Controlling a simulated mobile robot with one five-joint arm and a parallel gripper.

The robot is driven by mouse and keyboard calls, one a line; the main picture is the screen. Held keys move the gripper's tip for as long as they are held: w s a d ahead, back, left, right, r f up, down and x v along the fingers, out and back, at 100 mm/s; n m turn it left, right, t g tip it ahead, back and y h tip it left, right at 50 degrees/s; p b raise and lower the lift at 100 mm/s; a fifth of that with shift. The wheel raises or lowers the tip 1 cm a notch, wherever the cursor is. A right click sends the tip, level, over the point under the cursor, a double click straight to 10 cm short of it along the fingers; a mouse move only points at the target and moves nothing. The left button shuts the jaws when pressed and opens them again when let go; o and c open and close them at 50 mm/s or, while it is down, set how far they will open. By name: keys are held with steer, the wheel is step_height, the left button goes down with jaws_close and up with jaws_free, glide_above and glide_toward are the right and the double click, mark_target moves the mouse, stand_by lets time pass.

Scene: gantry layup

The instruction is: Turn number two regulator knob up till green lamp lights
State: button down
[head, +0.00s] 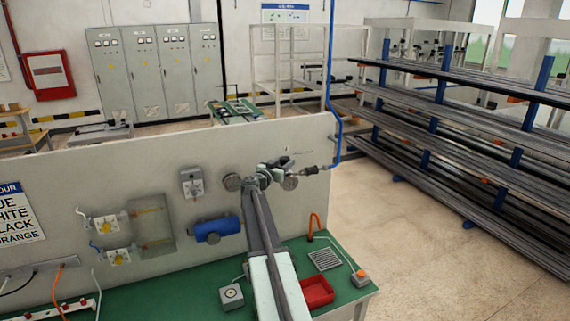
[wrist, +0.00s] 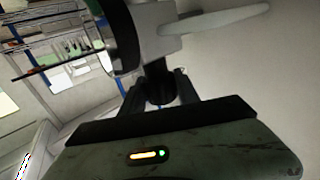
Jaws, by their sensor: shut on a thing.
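A grey body with a pale lever (wrist: 215,22) is beyond the knob. The regulator number and a green lamp on the panel cannot be made out.
A blue cylinder (head: 216,229) and yellow-handled valves (head: 105,225) are on the panel left of my arm. The green bench (head: 190,290) bears a red tray (head: 317,291), an orange button box (head: 360,277) and a dial box (head: 231,296).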

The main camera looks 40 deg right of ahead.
mark_target(282, 164)
steer(key=shift+w+m+g, duration=0.1)
steer(key=shift+m+g, duration=0.6)
steer(key=shift+g, duration=0.4)
steer(key=shift+h, duration=0.3)
steer(key=c, duration=0.9)
jaws_free()
steer(key=shift+d, duration=0.15)
steer(key=a, duration=0.5)
steer(key=s+a, duration=0.1)
steer(key=a, duration=0.2)
steer(key=shift+d, duration=0.1)
